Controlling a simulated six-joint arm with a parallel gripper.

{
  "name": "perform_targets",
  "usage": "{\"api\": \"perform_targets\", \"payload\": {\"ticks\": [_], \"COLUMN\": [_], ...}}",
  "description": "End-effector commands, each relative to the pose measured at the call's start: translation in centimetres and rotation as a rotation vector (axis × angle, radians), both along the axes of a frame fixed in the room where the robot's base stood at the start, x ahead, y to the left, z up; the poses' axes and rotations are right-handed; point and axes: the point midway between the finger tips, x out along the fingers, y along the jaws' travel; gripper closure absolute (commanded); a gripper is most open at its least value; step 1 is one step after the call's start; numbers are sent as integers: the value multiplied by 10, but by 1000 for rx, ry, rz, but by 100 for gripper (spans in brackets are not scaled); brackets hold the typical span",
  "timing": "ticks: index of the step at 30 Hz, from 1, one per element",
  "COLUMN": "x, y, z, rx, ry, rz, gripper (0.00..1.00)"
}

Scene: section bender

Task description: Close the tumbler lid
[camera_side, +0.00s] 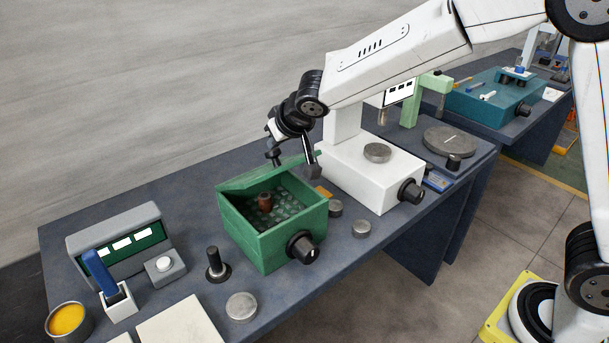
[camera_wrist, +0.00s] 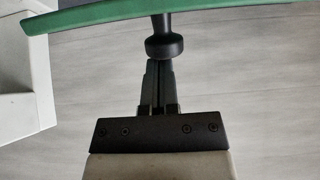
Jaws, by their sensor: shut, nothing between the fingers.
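The tumbler is a green box (camera_side: 255,235) on the bench in the side view. Its green lid (camera_side: 250,180) is partly open and tilted above the box, with a gap showing the inside. The lid's edge also crosses the top of the wrist view (camera_wrist: 90,16). A black knob (camera_wrist: 164,47) on a short stem stands out from the lid. My gripper (camera_wrist: 158,68) is shut and empty, its fingertips at the knob's head and seemingly touching it. In the side view, my gripper (camera_side: 270,142) is above the lid. A brown piece (camera_side: 265,201) lies among dark lumps inside.
A black dial (camera_side: 303,247) sticks out of the box's front. A white machine (camera_side: 370,178) stands close to the right, with metal discs (camera_side: 361,228) before it. A black upright handle (camera_side: 214,264) and a grey control panel (camera_side: 125,240) are to the left.

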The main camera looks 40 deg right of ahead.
Motion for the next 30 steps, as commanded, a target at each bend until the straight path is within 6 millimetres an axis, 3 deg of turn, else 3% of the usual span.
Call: {"api": "perform_targets", "payload": {"ticks": [9, 30], "x": [-20, -47], "y": [0, 0], "z": [-19, -56], "rx": [-2, -2], "ry": [2, 2], "rz": [2, 2], "gripper": [100, 100]}}
